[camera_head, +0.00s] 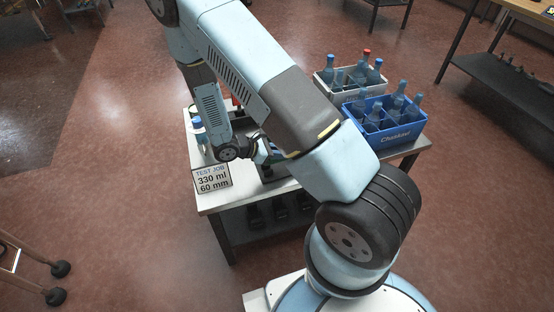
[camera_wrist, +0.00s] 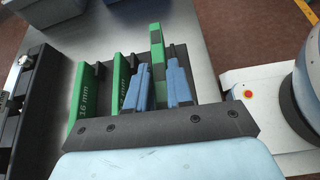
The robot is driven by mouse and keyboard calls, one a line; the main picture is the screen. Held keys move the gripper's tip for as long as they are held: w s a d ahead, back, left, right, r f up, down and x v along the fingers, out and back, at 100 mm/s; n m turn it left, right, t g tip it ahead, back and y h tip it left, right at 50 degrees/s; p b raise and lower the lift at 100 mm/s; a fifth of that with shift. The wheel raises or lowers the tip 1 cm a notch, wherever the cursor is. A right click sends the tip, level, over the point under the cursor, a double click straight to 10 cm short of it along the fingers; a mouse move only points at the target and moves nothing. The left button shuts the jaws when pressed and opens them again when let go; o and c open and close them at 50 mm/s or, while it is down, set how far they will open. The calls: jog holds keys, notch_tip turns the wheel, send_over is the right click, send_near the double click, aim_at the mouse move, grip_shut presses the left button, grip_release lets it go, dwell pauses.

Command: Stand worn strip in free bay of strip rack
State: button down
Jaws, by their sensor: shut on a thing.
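In the wrist view my gripper (camera_wrist: 158,75) is shut on a green strip (camera_wrist: 156,42), with one blue finger on each side of it. The strip's far end reaches beyond the fingertips; its near part is hidden by the fingers and dark palm plate. No wear mark shows clearly. Two other green strips, one marked 16 mm (camera_wrist: 85,98) and one (camera_wrist: 117,78) beside the left finger, stand on edge with dark uprights of the strip rack (camera_wrist: 181,52) among them. I cannot tell whether the held strip touches the rack. In the head view my gripper (camera_head: 262,153) is partly hidden behind my arm.
The table (camera_head: 218,201) bears a sign (camera_head: 212,180) reading TEST JOB 330 ml 60 mm and a bottle (camera_head: 199,134) at left. A blue crate (camera_head: 392,136) and a grey crate (camera_head: 340,98) of bottles stand at right. A black railed fixture (camera_wrist: 30,100) lies left of the strips.

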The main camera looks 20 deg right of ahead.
aim_at(281, 160)
jog(key=shift+w+d+f, duration=0.1)
jog(key=shift+d+f, duration=0.1)
jog(key=shift+f, duration=0.05)
jog(key=shift+d+f, duration=0.15)
jog(key=shift+f, duration=1.55)
jog(key=shift+f, duration=0.1)
jog(key=c, duration=1)
grip_release()
